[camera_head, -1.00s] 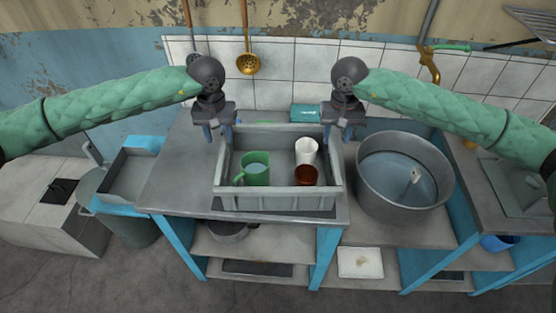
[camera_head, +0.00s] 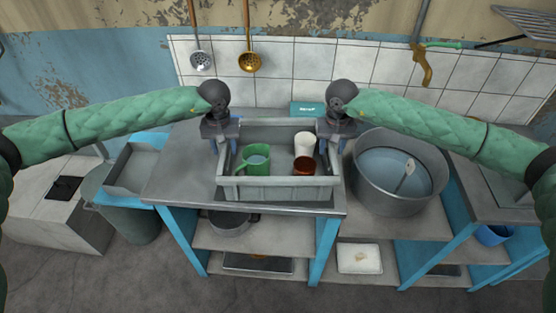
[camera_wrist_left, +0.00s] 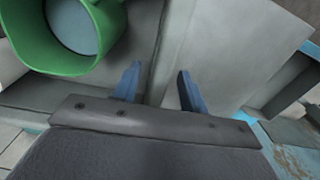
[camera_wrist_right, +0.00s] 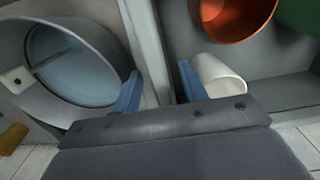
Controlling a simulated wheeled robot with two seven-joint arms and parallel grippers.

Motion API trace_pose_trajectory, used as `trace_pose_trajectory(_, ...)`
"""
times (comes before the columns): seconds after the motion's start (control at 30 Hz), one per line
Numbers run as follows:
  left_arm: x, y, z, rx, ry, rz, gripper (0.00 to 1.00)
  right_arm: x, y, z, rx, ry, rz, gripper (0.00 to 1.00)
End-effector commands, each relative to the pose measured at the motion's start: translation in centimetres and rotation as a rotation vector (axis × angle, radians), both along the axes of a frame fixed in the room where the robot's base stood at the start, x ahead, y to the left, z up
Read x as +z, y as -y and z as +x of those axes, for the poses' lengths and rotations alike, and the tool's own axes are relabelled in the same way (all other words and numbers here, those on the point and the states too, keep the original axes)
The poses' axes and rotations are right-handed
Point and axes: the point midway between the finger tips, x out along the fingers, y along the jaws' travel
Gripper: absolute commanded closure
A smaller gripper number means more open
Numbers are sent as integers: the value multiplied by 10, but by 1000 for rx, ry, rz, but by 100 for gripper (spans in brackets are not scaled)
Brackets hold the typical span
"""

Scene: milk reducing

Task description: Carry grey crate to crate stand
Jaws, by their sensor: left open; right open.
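The grey crate (camera_head: 278,190) stands level on the metal-topped table. It holds a green mug (camera_head: 252,161) with liquid in it, a white cup (camera_head: 304,144) and a red-brown cup (camera_head: 304,165). My left gripper (camera_head: 222,144) is open at the crate's left wall; in the left wrist view its fingers (camera_wrist_left: 158,88) are on either side of that wall. My right gripper (camera_head: 338,142) is open at the right wall, and its fingers (camera_wrist_right: 159,88) straddle it in the right wrist view. I cannot tell which piece of furniture is the crate stand.
A large metal tub (camera_head: 398,195) with liquid stands close to the crate's right. A low blue-framed unit with a grey trough (camera_head: 135,172) is left of the table. The table top (camera_head: 172,170) is clear left of the crate. Ladles (camera_head: 250,60) hang behind.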

Motion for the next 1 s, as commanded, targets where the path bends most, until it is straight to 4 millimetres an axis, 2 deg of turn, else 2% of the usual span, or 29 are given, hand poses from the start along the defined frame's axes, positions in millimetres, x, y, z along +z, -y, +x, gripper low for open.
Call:
trace_pose_trajectory(0.3,-3,0,0,0,1,-1,59,-3,0,0,0,0,0,59)
trace_pose_trajectory(0.5,-3,0,0,0,1,-1,98,-3,0,0,0,0,0,98)
trace_pose_trajectory(0.53,-3,0,0,0,1,-1,100,-3,0,0,0,0,0,100)
trace_pose_trajectory(1.0,-1,0,1,0,3,-1,100,-1,0,0,0,1,1,100)
